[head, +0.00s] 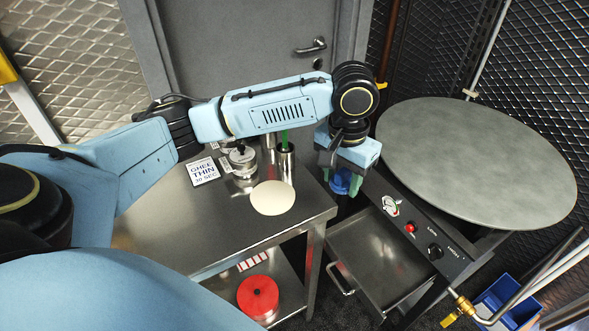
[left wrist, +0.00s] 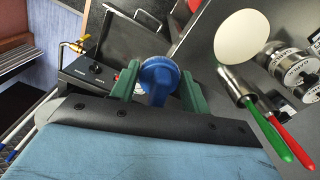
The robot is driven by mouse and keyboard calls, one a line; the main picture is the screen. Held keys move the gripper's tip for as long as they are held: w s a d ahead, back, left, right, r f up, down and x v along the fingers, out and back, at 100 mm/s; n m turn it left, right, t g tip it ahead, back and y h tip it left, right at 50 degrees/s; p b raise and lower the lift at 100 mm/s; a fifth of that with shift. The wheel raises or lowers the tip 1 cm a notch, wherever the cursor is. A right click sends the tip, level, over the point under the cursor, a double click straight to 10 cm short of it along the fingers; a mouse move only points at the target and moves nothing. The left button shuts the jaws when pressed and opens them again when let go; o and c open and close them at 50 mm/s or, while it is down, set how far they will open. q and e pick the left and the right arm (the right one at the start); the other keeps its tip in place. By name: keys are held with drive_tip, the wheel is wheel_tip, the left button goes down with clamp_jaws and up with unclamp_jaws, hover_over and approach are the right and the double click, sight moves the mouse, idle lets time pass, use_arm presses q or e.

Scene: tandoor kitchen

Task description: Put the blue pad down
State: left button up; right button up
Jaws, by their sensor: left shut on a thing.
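My left gripper (head: 343,178) has green fingers and is shut on the blue pad (head: 341,186), a small blue piece with a round face. It hangs in the air by the gap between the steel table and the griddle stand. In the left wrist view the blue pad (left wrist: 158,76) sits between both green fingers. Part of it is hidden by the fingers and the gripper body. My right gripper is not in view.
The steel table (head: 180,232) holds a pale dough disc (head: 272,198), a sign (head: 204,171) and steel pots. A red round item (head: 258,297) lies on its lower shelf. The large griddle (head: 480,155) is at right, above an open drawer (head: 380,258). A blue bin (head: 508,300) stands lower right.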

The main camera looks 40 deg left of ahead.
use_arm(q)
drive_tip(key=w+a+m+p, duration=0.2)
drive_tip(key=a+p, duration=0.1)
drive_tip(key=m+p, duration=0.2)
hover_over(313, 199)
wheel_tip(313, 199, down, 8)
drive_tip(key=shift+r, duration=0.15)
drive_tip(key=shift+f, duration=2.15)
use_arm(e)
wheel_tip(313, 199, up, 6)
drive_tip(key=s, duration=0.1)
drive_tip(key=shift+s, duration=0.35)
use_arm(q)
drive_tip(key=shift+f, duration=0.25)
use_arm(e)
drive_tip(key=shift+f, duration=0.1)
